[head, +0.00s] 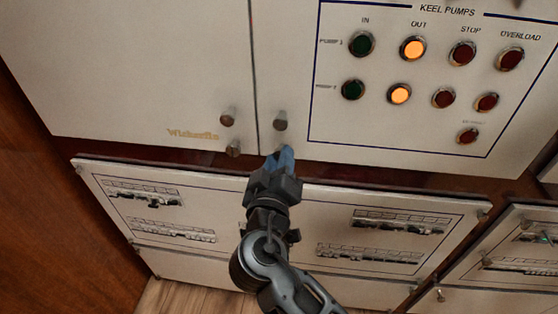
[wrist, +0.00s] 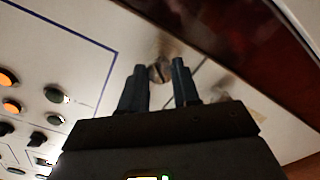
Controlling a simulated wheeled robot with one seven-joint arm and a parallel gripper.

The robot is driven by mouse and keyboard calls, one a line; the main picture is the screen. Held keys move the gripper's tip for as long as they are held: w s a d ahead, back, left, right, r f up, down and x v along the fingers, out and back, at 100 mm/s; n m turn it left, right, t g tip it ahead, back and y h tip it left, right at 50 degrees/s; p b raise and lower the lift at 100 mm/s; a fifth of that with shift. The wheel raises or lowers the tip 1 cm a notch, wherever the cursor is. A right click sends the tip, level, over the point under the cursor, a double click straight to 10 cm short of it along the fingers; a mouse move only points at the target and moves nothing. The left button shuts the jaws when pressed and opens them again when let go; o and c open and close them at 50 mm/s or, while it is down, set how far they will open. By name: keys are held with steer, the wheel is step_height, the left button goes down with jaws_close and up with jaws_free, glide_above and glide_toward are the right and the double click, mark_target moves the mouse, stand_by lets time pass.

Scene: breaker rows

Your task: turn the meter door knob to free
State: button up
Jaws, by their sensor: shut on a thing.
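My gripper (head: 281,158) is at the lower edge of the pale upper panel, just right of the seam between the two doors. In the wrist view its two dark fingers (wrist: 160,68) stand on either side of a small round metal knob (wrist: 158,73) with a dark slot across its face. The gripper is shut on this knob. In the head view the fingers hide it. Another knob (head: 281,123) sits just above the fingertips on the right-hand door. I cannot read any marking for the knob's turn position.
Two more knobs, an upper one (head: 227,119) and a lower one (head: 233,148), sit left of the seam. The KEEL PUMPS panel (head: 330,125) with lit orange lamps (head: 413,48) is to the right. A breaker panel (head: 300,215) lies below, behind my arm.

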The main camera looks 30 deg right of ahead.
steer(key=shift+n+p, duration=1.2)
steer(key=shift+n, duration=2.5)
steer(key=o, duration=1.1)
steer(key=shift+c, duration=0.2)
steer(key=b+v, duration=0.1)
steer(key=v, duration=0.7)
steer(key=shift+b, duration=0.3)
